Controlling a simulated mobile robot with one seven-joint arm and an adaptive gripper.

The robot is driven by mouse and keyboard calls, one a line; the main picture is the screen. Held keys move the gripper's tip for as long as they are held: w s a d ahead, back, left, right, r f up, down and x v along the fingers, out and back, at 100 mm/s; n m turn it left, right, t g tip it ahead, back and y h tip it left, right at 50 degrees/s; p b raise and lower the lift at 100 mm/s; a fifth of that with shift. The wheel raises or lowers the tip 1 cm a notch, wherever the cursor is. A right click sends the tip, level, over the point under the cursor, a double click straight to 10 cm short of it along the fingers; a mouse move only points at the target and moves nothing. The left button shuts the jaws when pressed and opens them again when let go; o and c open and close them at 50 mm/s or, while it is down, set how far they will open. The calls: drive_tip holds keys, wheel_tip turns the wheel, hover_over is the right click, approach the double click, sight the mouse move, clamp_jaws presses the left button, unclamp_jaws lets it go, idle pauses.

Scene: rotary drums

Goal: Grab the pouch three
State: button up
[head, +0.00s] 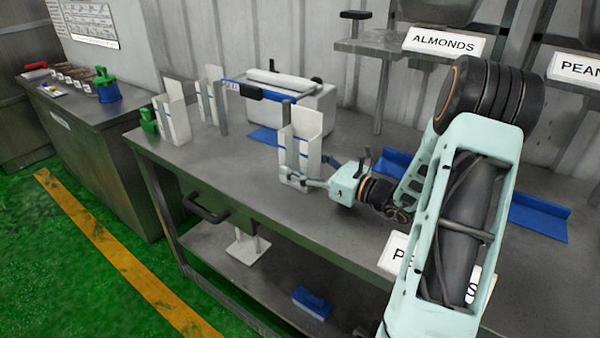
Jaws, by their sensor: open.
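Three tall white pouches stand open at the top on the grey metal table. One pouch (305,128) stands near the middle, and the other two, a front one (173,117) and a back one (209,100), stand at the left end. I cannot read a number on any of them. My gripper (302,173) is open at the lower part of the middle pouch, reaching in from the right. Its fingers appear to lie on either side of the pouch. Whether they touch it cannot be told. My wrist and arm extend to the right and hide part of the table.
A white machine (310,100) with a black handle stands behind the middle pouch. Blue trays (540,217) lie at the right. A green object (148,121) sits at the table's left corner. Free table surface (235,165) lies left of the gripper.

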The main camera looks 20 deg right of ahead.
drive_tip(key=c, duration=1.2)
drive_tip(key=shift+c, duration=0.3)
